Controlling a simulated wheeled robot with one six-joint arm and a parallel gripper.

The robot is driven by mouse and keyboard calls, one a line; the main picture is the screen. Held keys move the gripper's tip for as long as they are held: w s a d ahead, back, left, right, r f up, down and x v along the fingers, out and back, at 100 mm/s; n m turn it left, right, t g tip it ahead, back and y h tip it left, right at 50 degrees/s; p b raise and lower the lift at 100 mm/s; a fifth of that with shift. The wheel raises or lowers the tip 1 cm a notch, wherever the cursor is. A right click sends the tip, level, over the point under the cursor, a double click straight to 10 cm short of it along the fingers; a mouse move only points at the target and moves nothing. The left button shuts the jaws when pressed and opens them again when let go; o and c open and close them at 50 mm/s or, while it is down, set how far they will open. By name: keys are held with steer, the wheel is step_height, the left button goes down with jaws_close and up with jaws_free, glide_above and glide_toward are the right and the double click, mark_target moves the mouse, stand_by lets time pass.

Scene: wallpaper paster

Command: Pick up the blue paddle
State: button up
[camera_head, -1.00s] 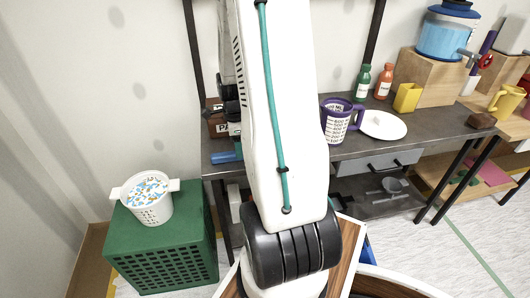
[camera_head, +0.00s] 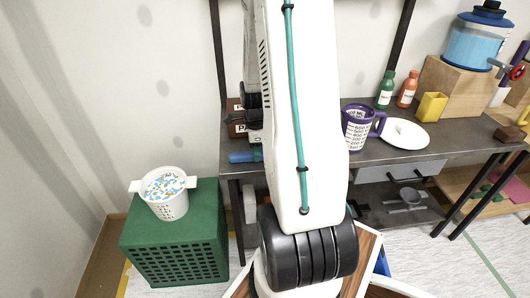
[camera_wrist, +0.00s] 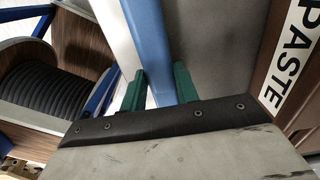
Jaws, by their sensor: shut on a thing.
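The blue paddle (camera_wrist: 150,45) runs up through the wrist view as a long bar, with a pale face along its left side. My gripper (camera_wrist: 160,82) has its two green fingers on either side of the bar and is shut on it. In the head view the blue paddle (camera_head: 243,157) shows as a short blue piece at the left end of the grey table. The rest of it and most of my gripper are hidden behind my white arm there.
A brown box labelled PASTE (camera_wrist: 284,85) is close on the right in the wrist view. A green crate (camera_head: 175,250) with a white bucket (camera_head: 165,205) is at left.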

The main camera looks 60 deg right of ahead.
steer(key=shift+r, duration=0.65)
step_height(320, 180, up, 2)
steer(key=shift+r, duration=0.15)
steer(key=s+d, duration=0.2)
steer(key=s, duration=0.5)
steer(key=s+d+r, duration=0.1)
steer(key=s, duration=0.7)
steer(key=shift+s+d, duration=0.3)
steer(key=shift+d, duration=0.05)
steer(key=shift+r, duration=0.1)
